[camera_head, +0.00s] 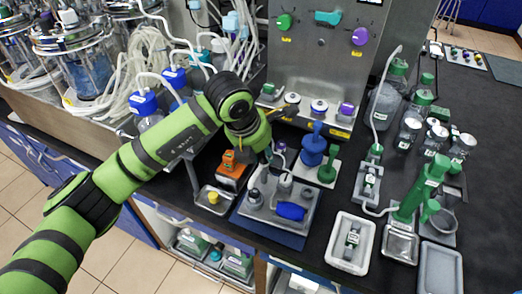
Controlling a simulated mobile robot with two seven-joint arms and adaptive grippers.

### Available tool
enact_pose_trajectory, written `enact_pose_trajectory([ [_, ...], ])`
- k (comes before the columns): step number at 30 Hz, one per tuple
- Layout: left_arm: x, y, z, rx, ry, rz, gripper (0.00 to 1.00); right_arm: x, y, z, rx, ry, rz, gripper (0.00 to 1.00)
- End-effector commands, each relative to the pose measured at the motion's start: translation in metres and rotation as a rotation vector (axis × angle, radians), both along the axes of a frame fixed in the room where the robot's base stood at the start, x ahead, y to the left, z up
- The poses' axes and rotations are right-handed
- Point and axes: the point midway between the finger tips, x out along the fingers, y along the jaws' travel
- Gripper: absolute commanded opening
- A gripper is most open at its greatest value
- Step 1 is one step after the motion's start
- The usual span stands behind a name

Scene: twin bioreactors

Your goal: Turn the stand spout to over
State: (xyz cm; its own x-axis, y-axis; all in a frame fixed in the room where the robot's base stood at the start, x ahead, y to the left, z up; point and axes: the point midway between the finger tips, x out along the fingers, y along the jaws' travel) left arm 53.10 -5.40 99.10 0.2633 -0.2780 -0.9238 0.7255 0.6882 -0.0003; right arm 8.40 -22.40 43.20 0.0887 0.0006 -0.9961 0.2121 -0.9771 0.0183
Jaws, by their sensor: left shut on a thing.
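My left gripper (266,154) reaches in from the left and points down over the back of a grey tray (268,222) on a blue mat. It is shut on a small part, mostly hidden behind the green fingers, so I cannot tell its shape. The tray carries grey fittings (285,184) and a blue bottle-shaped piece (291,211) lying on its side. I cannot clearly make out a stand spout near the gripper. A green stand-like fitting (409,196) is at the right, apart from the gripper. My right gripper is not in view.
An orange device (234,170) stands left of the grey tray. Blue and green knobbed pieces (313,150) stand behind it at the right. A steel panel (322,60) rises at the back. Bottles (385,103) crowd the right. Some dark bench top is free between the trays.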

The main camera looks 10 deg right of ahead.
Motion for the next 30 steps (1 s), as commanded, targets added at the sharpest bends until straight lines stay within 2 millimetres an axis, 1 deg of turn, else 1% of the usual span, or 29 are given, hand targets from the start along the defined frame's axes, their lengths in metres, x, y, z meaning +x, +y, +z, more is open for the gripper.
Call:
enact_pose_trajectory([
  [1,-0.003,-0.003,-0.001,-0.004,0.006,-0.008,0.0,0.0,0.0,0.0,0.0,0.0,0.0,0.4],
  [11,-0.003,-0.003,-0.001,-0.004,0.008,-0.008,0.0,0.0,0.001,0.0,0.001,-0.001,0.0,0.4],
  [12,-0.003,-0.003,-0.001,-0.004,0.008,-0.008,0.32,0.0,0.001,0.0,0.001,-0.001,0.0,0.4],
  [13,-0.004,-0.003,-0.001,-0.004,0.008,-0.008,0.44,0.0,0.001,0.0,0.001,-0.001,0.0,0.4],
  [14,-0.003,-0.003,-0.001,-0.004,0.008,-0.008,0.5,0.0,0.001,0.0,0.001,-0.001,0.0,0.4],
  [25,-0.002,0.0,0.002,-0.002,0.002,-0.002,0.5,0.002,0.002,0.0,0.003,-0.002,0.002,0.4],
  [28,-0.003,0.002,0.012,-0.003,-0.001,-0.003,0.5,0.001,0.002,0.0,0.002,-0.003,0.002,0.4],
  [30,-0.006,0.005,0.022,-0.002,-0.002,-0.002,0.5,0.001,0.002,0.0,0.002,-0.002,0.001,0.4],
])
